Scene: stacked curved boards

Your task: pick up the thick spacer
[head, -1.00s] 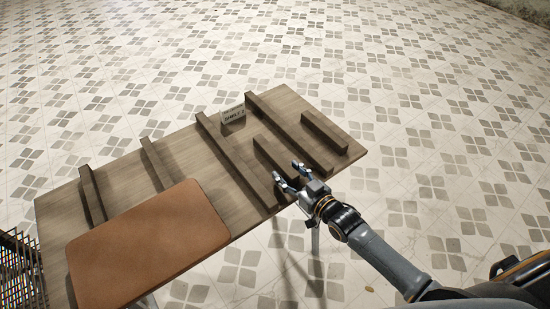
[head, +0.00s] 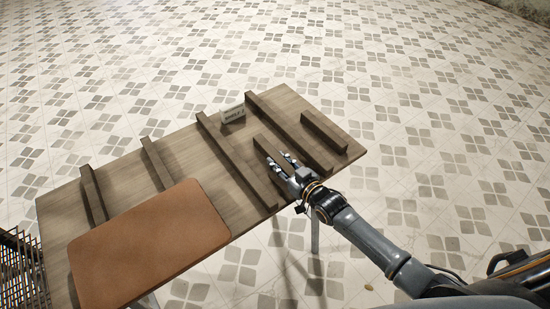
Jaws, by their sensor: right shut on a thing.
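A short, dark brown wooden bar, the likely thick spacer (head: 265,147), lies on the wooden table between two long bars. My right gripper (head: 283,160) is at its near end, shut on it, and its fingers and palm hide part of that end. The bar looks to be at table level; I cannot tell whether it is lifted. Another short bar (head: 324,132) lies near the table's right edge. My left gripper is not in view.
Long bars lie close on both sides, one to the left (head: 235,160) and one to the right (head: 290,132). Two shorter bars (head: 93,195) (head: 157,165) lie farther left. A brown board (head: 150,245) covers the table's (head: 185,150) front left.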

